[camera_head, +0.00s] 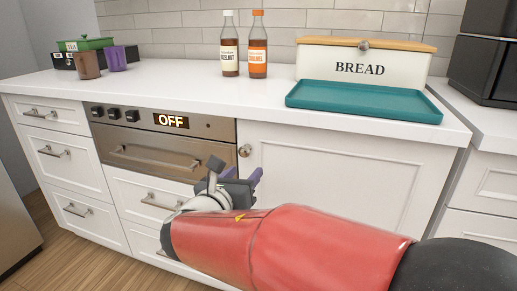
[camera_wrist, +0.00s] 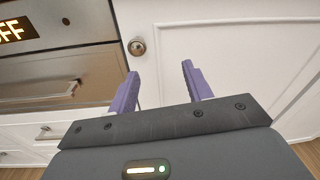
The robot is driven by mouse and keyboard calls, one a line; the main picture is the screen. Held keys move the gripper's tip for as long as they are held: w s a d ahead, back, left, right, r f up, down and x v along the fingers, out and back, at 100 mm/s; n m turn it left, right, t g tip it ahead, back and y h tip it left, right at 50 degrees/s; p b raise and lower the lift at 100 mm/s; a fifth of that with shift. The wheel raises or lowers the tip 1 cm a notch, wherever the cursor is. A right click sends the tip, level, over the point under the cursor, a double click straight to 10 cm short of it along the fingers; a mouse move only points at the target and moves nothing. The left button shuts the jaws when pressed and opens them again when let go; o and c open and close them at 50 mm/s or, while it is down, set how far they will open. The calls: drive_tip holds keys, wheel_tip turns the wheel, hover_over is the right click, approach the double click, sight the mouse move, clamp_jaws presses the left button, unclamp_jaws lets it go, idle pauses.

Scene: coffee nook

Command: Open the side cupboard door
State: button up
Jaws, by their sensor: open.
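The side cupboard door (camera_head: 345,175) is a white panelled door right of the oven, and it is shut. Its round metal knob (camera_head: 245,151) sits at the door's upper left corner. In the wrist view the knob (camera_wrist: 137,46) is ahead of the fingers, toward the left one, and the door (camera_wrist: 230,50) fills the right side. My gripper (camera_head: 257,174) has purple fingers; in the wrist view my gripper (camera_wrist: 157,82) is open with nothing between the fingertips. It is just below the knob in the head view and looks apart from it.
The oven (camera_head: 165,150) with an OFF display and bar handle is left of the door. Drawers (camera_head: 55,150) with handles stand farther left. On the counter (camera_head: 185,90) are two syrup bottles (camera_head: 229,50), a teal tray (camera_head: 360,101), a bread box (camera_head: 320,64) and mugs (camera_head: 88,65).

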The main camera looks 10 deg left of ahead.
sight(243, 152)
drive_tip(key=w, duration=0.2)
drive_tip(key=w+a+n, duration=0.1)
drive_tip(key=w, duration=0.2)
drive_tip(key=w+a+n+t+y, duration=0.1)
drive_tip(key=w, duration=0.1)
drive_tip(key=shift+w+a+r+p, duration=0.25)
drive_tip(key=shift+p, duration=0.05)
clamp_jaws()
